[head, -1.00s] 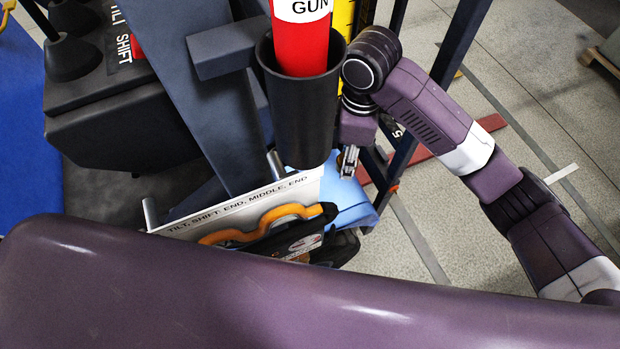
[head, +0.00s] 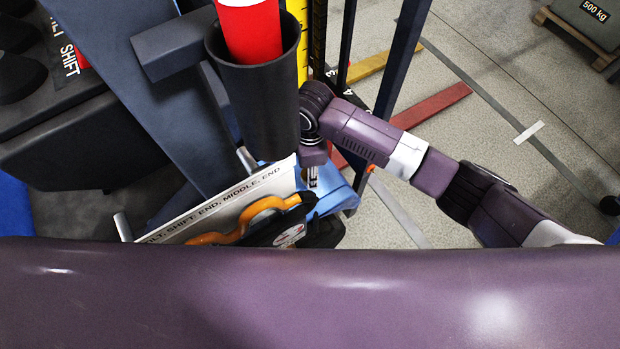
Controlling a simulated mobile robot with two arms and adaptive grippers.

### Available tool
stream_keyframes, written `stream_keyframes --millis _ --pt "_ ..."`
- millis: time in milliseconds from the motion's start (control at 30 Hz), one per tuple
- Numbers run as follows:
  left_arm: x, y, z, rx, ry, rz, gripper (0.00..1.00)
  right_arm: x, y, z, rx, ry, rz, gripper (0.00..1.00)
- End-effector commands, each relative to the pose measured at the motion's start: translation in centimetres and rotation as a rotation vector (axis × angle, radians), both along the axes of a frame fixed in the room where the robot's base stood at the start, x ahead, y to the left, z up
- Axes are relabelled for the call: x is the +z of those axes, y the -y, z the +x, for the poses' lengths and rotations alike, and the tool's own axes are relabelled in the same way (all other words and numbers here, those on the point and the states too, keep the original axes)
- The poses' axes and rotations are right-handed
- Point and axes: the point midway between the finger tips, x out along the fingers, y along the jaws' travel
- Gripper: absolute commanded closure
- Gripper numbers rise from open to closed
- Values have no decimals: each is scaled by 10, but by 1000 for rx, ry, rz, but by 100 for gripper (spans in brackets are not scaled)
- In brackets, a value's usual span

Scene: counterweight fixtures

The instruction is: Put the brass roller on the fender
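I cannot make out a brass roller or a fender in the head view. My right arm comes in from the right, and its small gripper (head: 312,177) points down beside the black tube, above a blue surface (head: 340,197). The fingers are too small and partly hidden to tell whether they are open or shut, or hold anything. My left gripper is not in view.
A black tube (head: 258,110) holds a red and white cylinder (head: 252,35). Below it are a white sign (head: 215,208) and an orange curved handle (head: 232,228). Dark blue posts (head: 402,65) stand near my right arm. A 500 kg weight (head: 590,18) sits on a pallet (head: 575,36); grey floor is open at right.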

Motion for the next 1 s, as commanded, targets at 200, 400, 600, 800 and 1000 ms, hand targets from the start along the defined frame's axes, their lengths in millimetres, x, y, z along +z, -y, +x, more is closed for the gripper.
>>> stream_keyframes --millis 200,400,600,800,1000 --pt "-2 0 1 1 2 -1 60 -32 0 -1 0 -2 -1 100" --pt "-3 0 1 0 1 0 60 -42 0 0 0 1 0 100" --pt "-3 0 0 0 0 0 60 -42 0 0 0 1 0 100" --pt "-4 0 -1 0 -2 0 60 -45 0 0 0 0 0 55" --pt "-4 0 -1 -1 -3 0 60 -45 0 0 0 -1 -1 50"
